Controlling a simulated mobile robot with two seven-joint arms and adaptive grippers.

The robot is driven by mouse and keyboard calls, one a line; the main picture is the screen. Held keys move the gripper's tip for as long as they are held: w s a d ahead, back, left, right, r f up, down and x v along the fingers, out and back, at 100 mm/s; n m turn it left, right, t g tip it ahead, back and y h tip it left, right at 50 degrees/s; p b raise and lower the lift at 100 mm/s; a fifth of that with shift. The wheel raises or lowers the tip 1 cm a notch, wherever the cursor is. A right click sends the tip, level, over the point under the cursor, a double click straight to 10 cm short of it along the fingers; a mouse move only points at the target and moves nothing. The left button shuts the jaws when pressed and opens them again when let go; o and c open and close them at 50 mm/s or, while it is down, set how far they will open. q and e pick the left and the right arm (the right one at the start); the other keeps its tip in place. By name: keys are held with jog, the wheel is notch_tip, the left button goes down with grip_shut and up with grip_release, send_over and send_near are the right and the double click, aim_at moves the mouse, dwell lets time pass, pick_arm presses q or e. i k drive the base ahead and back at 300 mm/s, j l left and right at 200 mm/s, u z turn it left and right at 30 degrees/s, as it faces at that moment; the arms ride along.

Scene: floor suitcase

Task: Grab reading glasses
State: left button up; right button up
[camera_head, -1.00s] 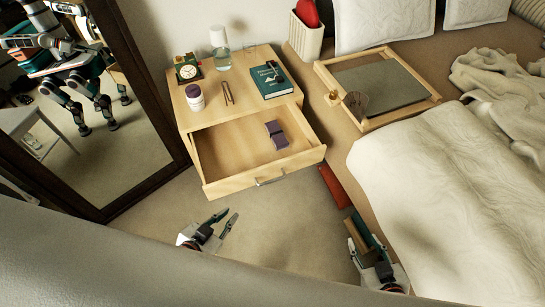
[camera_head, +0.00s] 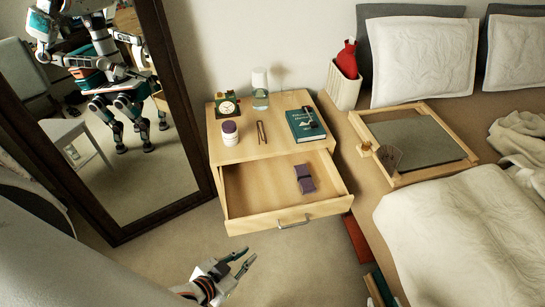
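I cannot clearly make out the reading glasses. A slim folded brown item (camera_head: 262,132) lies on the wooden nightstand (camera_head: 262,152); it is too small to tell whether it is glasses. A small dark item (camera_head: 312,118) lies on the teal book (camera_head: 304,124) there, also unclear. The nightstand's drawer (camera_head: 240,212) is pulled open, with a folded purple item (camera_head: 305,180) inside. My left gripper (camera_head: 245,257) is low in front of the drawer, its fingers apart and empty, touching nothing. My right gripper is out of view.
A white jar (camera_head: 230,134), a clock (camera_head: 227,106) and a glass carafe (camera_head: 260,92) stand on the nightstand. A framed tray (camera_head: 413,143) lies on the bed at right. A mirror (camera_head: 165,180) stands at left. Red (camera_head: 357,238) and teal (camera_head: 379,287) items lie beside the bed.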

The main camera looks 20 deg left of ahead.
aim_at(262, 125)
jog(key=i+l+u, duration=0.15)
jog(key=i+u, duration=0.25)
jog(key=i+l+u, duration=0.35)
jog(key=i+j, duration=0.05)
jog(key=i, duration=0.05)
